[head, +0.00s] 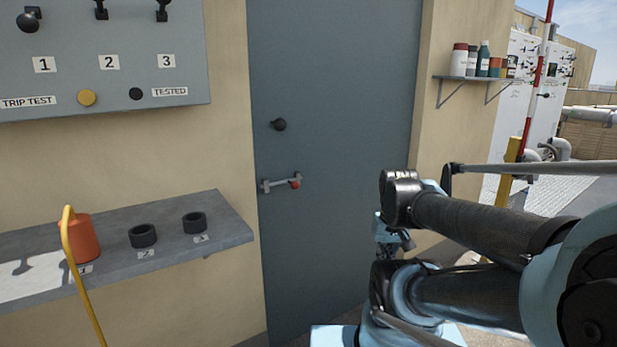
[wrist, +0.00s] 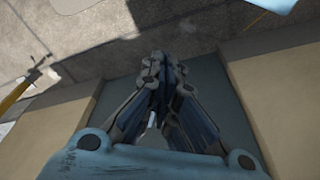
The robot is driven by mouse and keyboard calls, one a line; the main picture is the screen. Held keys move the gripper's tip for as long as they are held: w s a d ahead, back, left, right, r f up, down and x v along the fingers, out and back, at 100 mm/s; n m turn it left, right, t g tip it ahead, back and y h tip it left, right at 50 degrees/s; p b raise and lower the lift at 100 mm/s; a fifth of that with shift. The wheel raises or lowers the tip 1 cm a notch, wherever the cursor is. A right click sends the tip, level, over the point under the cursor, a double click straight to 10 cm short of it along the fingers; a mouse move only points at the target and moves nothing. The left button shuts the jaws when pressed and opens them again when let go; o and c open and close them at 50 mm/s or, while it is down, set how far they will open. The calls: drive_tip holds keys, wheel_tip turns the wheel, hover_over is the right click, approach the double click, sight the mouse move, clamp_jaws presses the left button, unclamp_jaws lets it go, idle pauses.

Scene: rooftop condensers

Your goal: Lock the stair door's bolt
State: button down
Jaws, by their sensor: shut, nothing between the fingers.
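The grey-blue stair door (head: 330,90) stands closed in the wall in the head view. Its bolt (head: 280,182) is a short, nearly level grey bar near the door's left edge, with a red knob (head: 295,185) towards its right end. A round black door knob (head: 278,124) sits above it. My gripper (wrist: 163,62) shows in the wrist view with its fingers together and nothing between them. In the head view my arm is to the right of the bolt, clear of it, and my fingers cannot be made out. The bolt cannot be made out in the wrist view.
A grey shelf (head: 215,237) left of the door holds an orange can (head: 82,238) and two dark rings, with a yellow bar in front. A numbered panel (head: 110,30) hangs above. A bottle shelf (head: 470,79) is right of the door.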

sight(292, 184)
drive_tip(key=w+a+r+m+g+y, duration=0.1)
drive_tip(key=w+a+r+m, duration=0.25)
drive_tip(key=w+r, duration=0.45)
drive_tip(key=w+a+r+m+g+y, duration=0.1)
drive_tip(key=w+a+r+m, duration=0.25)
drive_tip(key=w+r, duration=0.45)
drive_tip(key=w+a+r+m, duration=0.3)
drive_tip(key=w+a, duration=0.1)
drive_tip(key=w, duration=0.5)
drive_tip(key=w+a+r+m+g+y, duration=0.1)
drive_tip(key=w+a+r+m, duration=0.2)
drive_tip(key=w, duration=0.6)
drive_tip(key=shift+a+r+m+g, duration=0.3)
drive_tip(key=shift+a+r, duration=0.2)
drive_tip(key=shift+a, duration=0.15)
drive_tip(key=shift+f, duration=0.1)
drive_tip(key=s+a+f, duration=0.2)
drive_tip(key=a+f, duration=0.4)
drive_tip(key=f, duration=0.4)
drive_tip(key=shift+s+a, duration=0.15)
drive_tip(key=shift+s, duration=0.25)
